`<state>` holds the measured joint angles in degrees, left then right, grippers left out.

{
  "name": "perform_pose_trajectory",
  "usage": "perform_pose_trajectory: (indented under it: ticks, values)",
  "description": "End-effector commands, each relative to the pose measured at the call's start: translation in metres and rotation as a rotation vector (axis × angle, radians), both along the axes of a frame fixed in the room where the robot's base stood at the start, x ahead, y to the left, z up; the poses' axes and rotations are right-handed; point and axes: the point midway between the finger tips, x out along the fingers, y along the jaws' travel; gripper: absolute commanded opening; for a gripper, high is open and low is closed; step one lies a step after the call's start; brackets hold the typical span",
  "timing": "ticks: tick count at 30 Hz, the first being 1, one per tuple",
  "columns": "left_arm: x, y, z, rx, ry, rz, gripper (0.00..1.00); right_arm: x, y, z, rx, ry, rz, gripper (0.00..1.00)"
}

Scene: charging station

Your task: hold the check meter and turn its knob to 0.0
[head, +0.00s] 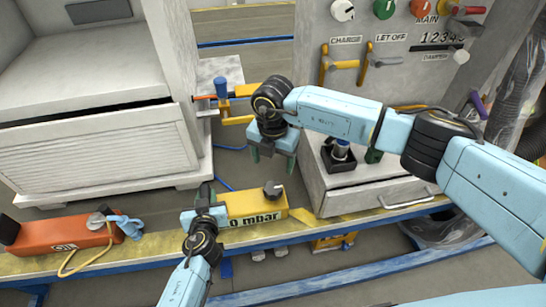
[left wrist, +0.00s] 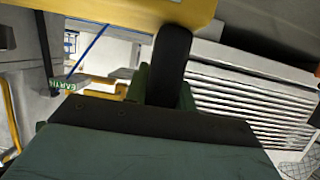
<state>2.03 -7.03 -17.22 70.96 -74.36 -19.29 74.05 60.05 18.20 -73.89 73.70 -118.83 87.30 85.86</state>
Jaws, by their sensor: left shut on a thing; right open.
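The check meter (head: 257,203) is a yellow box marked "0 mbar" at the front edge of the bench; the left part of its marking is hidden by my left gripper. Its dark grey knob (head: 272,188) stands on top near the right end. My left gripper (head: 204,200) is shut on the meter's left end. In the left wrist view the yellow meter (left wrist: 140,8) fills the top edge, with a dark finger against it. My right gripper (head: 273,160) is open and empty, pointing down above and behind the knob, apart from it.
An orange box (head: 62,234) with a grey knob and a yellow cord lies at the left, beside a light-blue item (head: 127,225). A grey panel (head: 390,40) with knobs and "CHARGE" and "LET OFF" levers stands behind. A drawer unit (head: 375,197) is right of the meter.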

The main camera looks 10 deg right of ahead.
Motion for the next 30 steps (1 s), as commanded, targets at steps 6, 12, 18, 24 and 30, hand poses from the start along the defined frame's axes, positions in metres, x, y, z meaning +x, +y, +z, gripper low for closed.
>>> perform_pose_trajectory:
  ticks: [6,12,18,24,30]
  values:
    - [-0.0004,0.0005,-0.0008,0.0,0.002,0.001,0.07,-0.0005,0.0002,0.0072,0.001,0.001,0.0,0.72]
    - [-0.0004,0.0005,-0.0008,0.0,0.002,0.001,0.31,-0.0004,0.0001,0.0069,0.001,0.001,0.0,0.72]
    - [-0.0003,0.0003,-0.0005,0.0,0.001,0.001,0.51,-0.0003,0.0001,0.0068,0.001,0.001,0.0,0.72]
    - [-0.0002,0.0002,-0.0002,0.0,0.0,0.0,0.51,-0.0003,0.0002,0.0067,0.001,0.001,0.0,0.72]
    - [-0.0099,-0.0001,0.0028,-0.002,0.001,0.001,0.51,-0.0003,0.0002,0.0067,0.001,0.001,0.0,0.72]
